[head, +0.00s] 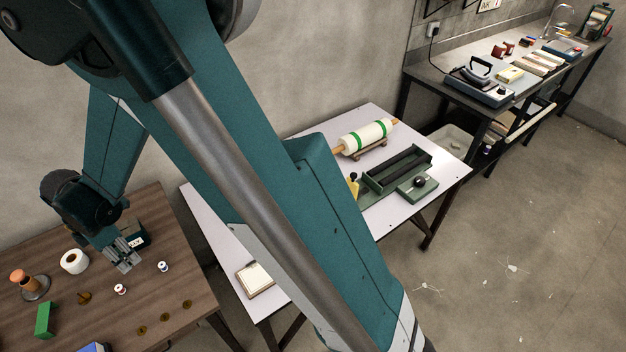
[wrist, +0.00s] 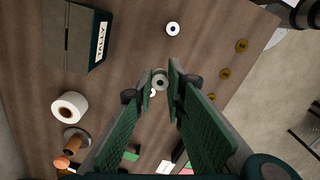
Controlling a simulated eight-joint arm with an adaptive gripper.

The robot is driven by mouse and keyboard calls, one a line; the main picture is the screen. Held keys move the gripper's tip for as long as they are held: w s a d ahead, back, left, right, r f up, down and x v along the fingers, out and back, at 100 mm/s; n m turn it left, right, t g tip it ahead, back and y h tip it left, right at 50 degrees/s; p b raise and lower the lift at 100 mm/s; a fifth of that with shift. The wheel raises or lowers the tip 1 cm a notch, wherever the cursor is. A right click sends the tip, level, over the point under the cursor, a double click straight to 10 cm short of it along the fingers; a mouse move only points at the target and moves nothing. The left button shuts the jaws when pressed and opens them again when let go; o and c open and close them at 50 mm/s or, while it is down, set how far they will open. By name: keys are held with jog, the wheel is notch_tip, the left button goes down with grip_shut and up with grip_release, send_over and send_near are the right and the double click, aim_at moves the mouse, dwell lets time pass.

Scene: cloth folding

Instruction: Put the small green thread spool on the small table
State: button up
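The small green thread spool (wrist: 160,82) shows in the wrist view as a pale greenish ring between the fingertips. My gripper (head: 125,261) is over the brown table (head: 185,250) in the head view, its fingers hiding the spool there. In the wrist view my gripper (wrist: 161,80) has its fingers close on both sides of the spool, seemingly touching it. The spool's height above the table is hard to judge. A white-topped table (head: 215,235) stands to the right of the brown one, partly behind my arm.
A red spool (head: 120,289) and a blue spool (head: 162,266) stand near the gripper. A dark TALLY box (wrist: 80,38), white tape roll (head: 74,261), green block (head: 45,319) and several brass discs (head: 165,317) share the brown table. The white table holds a rolling pin-like roll (head: 366,135) and a notepad (head: 255,279).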

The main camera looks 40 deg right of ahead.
jog(key=w+d+f+m+b, duration=0.1)
jog(key=w+d+m, duration=0.15)
jog(key=d, duration=0.75)
jog(key=w+d+f+m+b, duration=0.15)
jog(key=w+d, duration=0.25)
jog(key=d, duration=0.6)
jog(key=w+d+f+m+b, duration=0.1)
jog(key=w+d+f+b, duration=0.15)
jog(key=d, duration=0.75)
jog(key=s+d+f+m+b, duration=0.1)
jog(key=d+m, duration=0.1)
jog(key=d, duration=1.3)
jog(key=s+d+f+m+b, duration=0.1)
jog(key=s+d+m+b, duration=0.1)
jog(key=d, duration=1.3)
jog(key=shift+f, duration=0.35)
jog(key=shift+s+d, duration=0.1)
jog(key=shift+f+b, duration=0.85)
jog(key=shift+f, duration=2.25)
jog(key=shift+f, duration=0.15)
jog(key=shift+f+b, duration=0.45)
jog(key=shift+f, duration=1.3)
jog(key=shift+f, duration=0.15)
